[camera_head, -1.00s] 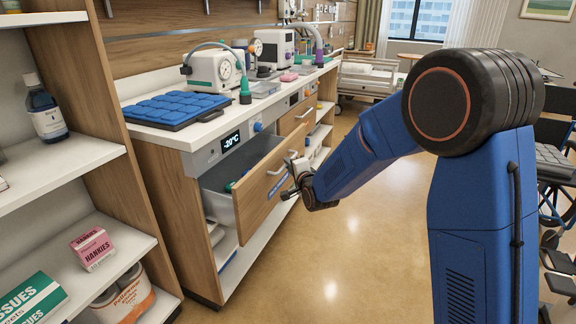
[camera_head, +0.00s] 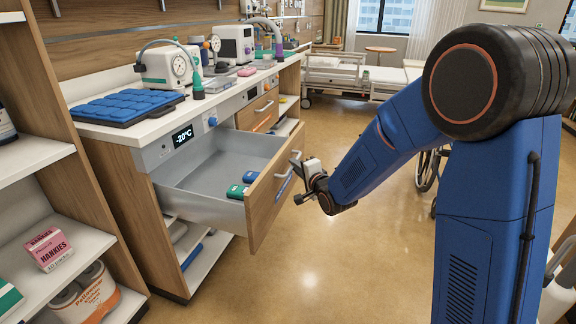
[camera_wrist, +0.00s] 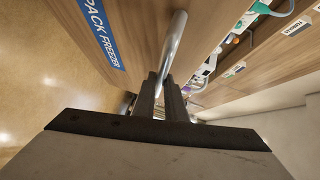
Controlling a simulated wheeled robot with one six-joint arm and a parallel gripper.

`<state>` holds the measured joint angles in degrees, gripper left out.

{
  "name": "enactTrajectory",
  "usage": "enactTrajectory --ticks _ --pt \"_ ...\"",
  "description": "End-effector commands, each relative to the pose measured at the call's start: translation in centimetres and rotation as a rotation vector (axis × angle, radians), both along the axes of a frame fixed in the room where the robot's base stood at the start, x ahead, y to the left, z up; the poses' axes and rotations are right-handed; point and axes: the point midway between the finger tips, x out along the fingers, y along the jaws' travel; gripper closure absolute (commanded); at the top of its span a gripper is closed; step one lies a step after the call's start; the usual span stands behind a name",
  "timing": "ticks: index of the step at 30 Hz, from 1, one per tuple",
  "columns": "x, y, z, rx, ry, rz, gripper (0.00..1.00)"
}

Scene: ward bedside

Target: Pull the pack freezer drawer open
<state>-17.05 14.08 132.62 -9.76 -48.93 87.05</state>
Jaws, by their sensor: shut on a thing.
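The pack freezer drawer (camera_head: 268,206) stands well out from the counter unit, its grey tray open to view below the -20°C display (camera_head: 182,136). A green pack (camera_head: 237,191) and a blue pack (camera_head: 251,177) lie inside, close behind the wooden front. My gripper (camera_head: 298,163) is at the outer side of the front, at the bar handle. In the wrist view my gripper's dark fingers (camera_wrist: 166,97) are shut on the metal handle (camera_wrist: 173,45), beside the blue "PACK FREEZER" label (camera_wrist: 101,30).
An open shelf (camera_head: 60,215) is at the left. The floor (camera_head: 310,260) before the drawer is clear. A wheelchair wheel (camera_head: 428,170) shows behind my arm.

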Motion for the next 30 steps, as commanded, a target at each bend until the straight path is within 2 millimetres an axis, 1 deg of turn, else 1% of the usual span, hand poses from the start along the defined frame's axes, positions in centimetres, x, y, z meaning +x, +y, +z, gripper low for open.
enactTrajectory --ticks 4,13,14,15,16,26,30 --pt "-0.2 -0.4 -0.1 -0.001 0.003 0.001 1.00" --pt "-0.2 -0.4 -0.1 -0.002 0.002 0.001 1.00" --pt "-0.2 -0.4 -0.1 -0.002 0.002 0.001 0.87" --pt "-0.2 -0.4 -0.1 -0.001 0.003 0.001 0.77" --pt "-0.2 -0.4 -0.1 -0.001 0.003 0.001 0.71" --pt "-0.3 -0.5 0.0 0.000 0.001 0.000 0.71" --pt "-1.2 -0.9 0.2 -0.001 0.000 0.000 0.71"
